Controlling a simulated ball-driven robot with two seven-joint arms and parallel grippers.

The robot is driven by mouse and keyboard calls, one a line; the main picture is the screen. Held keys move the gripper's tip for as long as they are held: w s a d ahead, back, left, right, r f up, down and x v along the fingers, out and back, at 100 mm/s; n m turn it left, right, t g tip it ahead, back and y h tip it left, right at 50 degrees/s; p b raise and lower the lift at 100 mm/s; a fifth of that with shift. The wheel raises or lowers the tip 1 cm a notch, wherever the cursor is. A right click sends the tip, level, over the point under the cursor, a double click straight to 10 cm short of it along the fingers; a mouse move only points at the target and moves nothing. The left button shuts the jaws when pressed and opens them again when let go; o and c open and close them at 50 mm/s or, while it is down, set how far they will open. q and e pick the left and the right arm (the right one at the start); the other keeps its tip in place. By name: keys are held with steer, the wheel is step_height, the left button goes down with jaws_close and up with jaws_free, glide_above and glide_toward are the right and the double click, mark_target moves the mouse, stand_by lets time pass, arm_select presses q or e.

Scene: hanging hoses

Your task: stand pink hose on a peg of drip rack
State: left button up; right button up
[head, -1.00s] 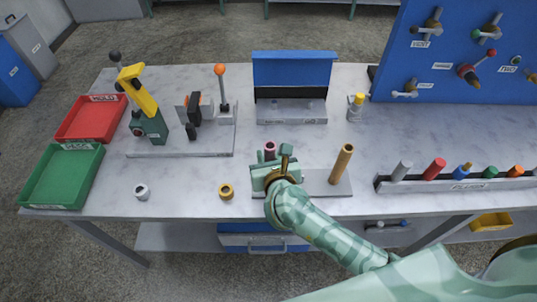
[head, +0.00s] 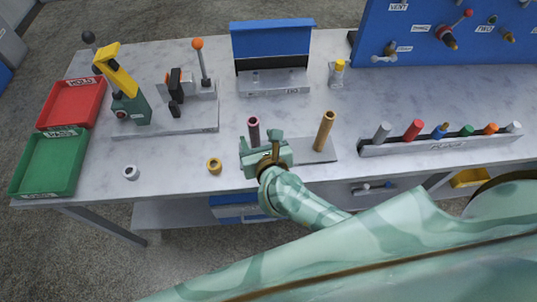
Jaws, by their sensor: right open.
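The pink hose (head: 254,130) is a dark pink tube with an open top. It stands upright at the left end of the drip rack (head: 312,156), a low grey base; a tan hose (head: 325,130) stands upright at its right end. The pink hose's lower part is hidden behind my right gripper, so I cannot see a peg inside it. My right gripper (head: 261,147) is open, just in front of and below the visible part of the pink hose. Whether it touches the hose is unclear. My left gripper is out of view.
A yellow ring (head: 214,166) and a white ring (head: 131,173) lie to the left. A rack of coloured plugs (head: 440,145) stands at the right. A lever fixture (head: 150,118), red tray (head: 72,104) and green tray (head: 48,162) are further left. A blue-backed stand (head: 272,45) is behind.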

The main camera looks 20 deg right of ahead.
steer(key=d+p+v, duration=0.1)
steer(key=p+v, duration=0.2)
steer(key=v, duration=0.8)
steer(key=shift+a, duration=0.5)
steer(key=shift+s, duration=0.1)
